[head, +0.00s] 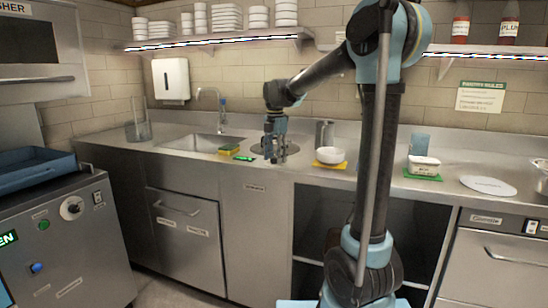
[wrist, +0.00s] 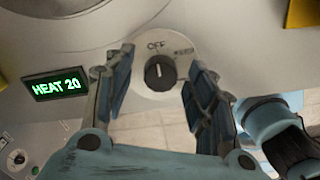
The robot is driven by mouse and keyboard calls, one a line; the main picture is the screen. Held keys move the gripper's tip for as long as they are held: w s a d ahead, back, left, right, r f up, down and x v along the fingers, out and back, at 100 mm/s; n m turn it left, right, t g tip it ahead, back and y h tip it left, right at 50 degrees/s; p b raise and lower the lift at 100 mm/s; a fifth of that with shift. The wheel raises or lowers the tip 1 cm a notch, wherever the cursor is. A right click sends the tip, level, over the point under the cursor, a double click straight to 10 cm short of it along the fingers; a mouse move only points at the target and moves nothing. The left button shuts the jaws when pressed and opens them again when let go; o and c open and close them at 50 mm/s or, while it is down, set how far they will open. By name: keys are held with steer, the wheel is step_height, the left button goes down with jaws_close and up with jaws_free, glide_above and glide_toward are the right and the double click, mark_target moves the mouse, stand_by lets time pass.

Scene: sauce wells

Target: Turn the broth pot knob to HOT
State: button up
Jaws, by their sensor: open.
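A black knob (wrist: 160,72) sits on a round white dial (wrist: 143,82) in the wrist view. Its light pointer mark is turned up toward the word OFF. A second label to the right of OFF is too blurred to read. A small display (wrist: 56,85) left of the dial reads HEAT 20 in green; it also shows in the head view (head: 243,158). My gripper (wrist: 160,62) is open, with one finger on each side of the knob. In the head view my gripper (head: 274,157) is low over the counter by a round well (head: 259,148), and hides the knob.
A white bowl (head: 330,155) on a yellow mat stands to the right. Farther right are a white container (head: 423,164) on a green mat and a white disc (head: 487,185).

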steer(key=c, duration=1.1)
